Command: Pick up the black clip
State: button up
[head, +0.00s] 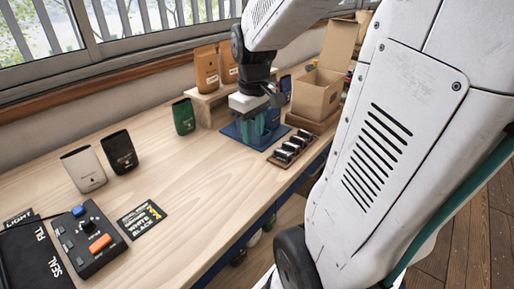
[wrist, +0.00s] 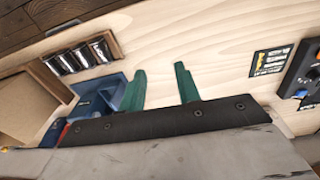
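No thing is plainly readable as a single black clip. A small wooden rack (head: 275,160) holds several small black items (head: 290,148) with pale tops, which could be clips. They also show at the upper left of the wrist view (wrist: 82,55), dark and shiny in a row. My gripper (head: 262,128) is above the blue tray (head: 231,131), just left of and behind the rack in the head view. In the wrist view its two green fingers (wrist: 160,85) are apart with only bare table showing between them. The tray's contents are mostly hidden by my gripper.
An open cardboard box (head: 316,97) stands behind the rack. Brown bags (head: 206,68) stand on a wooden riser. Green (head: 183,116), black (head: 119,151) and white (head: 84,169) bags stand to the left. A control box (head: 88,240) and card (head: 142,220) lie nearer. The table middle is clear.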

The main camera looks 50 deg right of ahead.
send_over(282, 152)
jog(key=shift+g, duration=0.3)
jog(key=f, duration=0.8)
jog(key=shift+s, duration=0.35)
jog(key=f, duration=0.7)
jog(key=shift+w+d+f, duration=0.1)
jog(key=shift+w, duration=0.2)
jog(key=shift+f, duration=0.4)
grip_shut()
